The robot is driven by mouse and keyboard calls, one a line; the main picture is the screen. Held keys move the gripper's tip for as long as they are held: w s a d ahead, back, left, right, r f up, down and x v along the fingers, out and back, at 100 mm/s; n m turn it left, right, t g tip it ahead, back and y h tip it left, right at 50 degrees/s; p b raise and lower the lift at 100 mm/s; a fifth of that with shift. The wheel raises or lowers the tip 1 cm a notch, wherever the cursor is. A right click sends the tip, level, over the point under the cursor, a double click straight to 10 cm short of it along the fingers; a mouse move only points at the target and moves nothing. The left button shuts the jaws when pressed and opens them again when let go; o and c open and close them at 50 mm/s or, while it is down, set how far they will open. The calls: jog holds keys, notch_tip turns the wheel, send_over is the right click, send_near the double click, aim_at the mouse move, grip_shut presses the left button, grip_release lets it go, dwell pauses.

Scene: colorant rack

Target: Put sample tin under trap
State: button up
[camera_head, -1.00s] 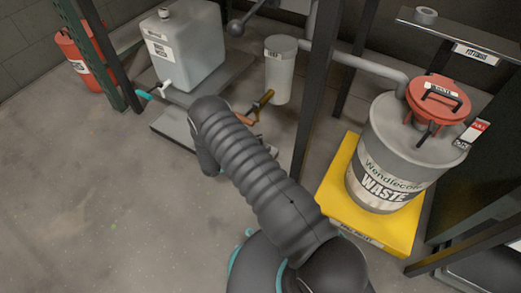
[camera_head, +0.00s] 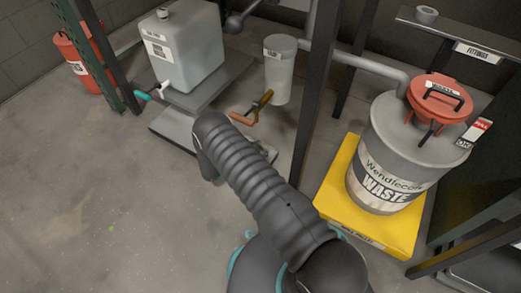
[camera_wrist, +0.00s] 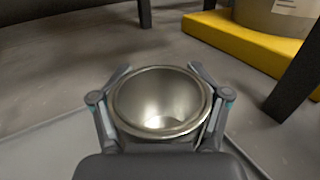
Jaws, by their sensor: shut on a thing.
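The sample tin is a round, open-topped metal tin (camera_wrist: 160,118) that looks empty inside in the wrist view. My gripper (camera_wrist: 160,72) is shut on it, one finger on each side, and it stands upright with its mouth toward the camera. The trap appears to be the pale translucent cylinder (camera_head: 279,72) with a label, at the end of the grey pipe in the head view. In the head view my arm hides my gripper and the tin.
A yellow spill pallet (camera_head: 340,205) carries a grey waste drum (camera_head: 385,150) with a red lid. A dark rack post (camera_head: 313,100) stands between trap and drum. A white jug (camera_head: 185,55) with a teal-handled tap is at left on a grey platform (camera_head: 170,125). Floor at left is clear.

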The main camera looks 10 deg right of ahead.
jog(key=o, duration=1.3)
jog(key=shift+r+p, duration=0.2)
jog(key=shift+p, duration=0.2)
jog(key=v, duration=1.2)
jog(key=shift+f, duration=0.1)
